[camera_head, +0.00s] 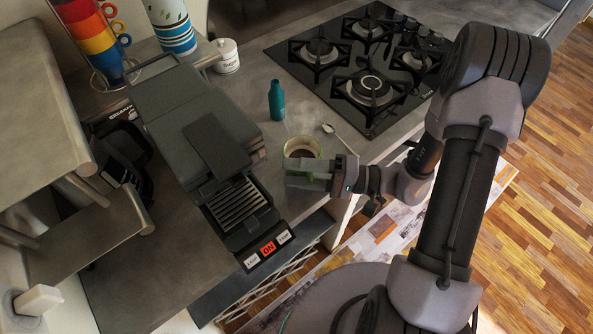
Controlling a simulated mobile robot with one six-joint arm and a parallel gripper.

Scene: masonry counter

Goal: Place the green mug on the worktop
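The green mug (302,147) stands or hangs at the front edge of the grey worktop (302,112), to the right of the coffee machine. Its rim faces up and its inside looks dark. My gripper (305,176) reaches in from the right, with its fingers pointing left across the front of the mug's body. Some green shows between and beside the fingers. The fingers hide most of the lower mug, so its base and any contact with the worktop are not visible. I cannot tell whether the fingers press on the mug.
The dark coffee machine (190,110) stands close left of the mug. A teal bottle (276,101) is behind it and a spoon (340,139) lies to its right. The gas hob (362,62) fills the back right. A white lidded jar (227,57) stands farther back.

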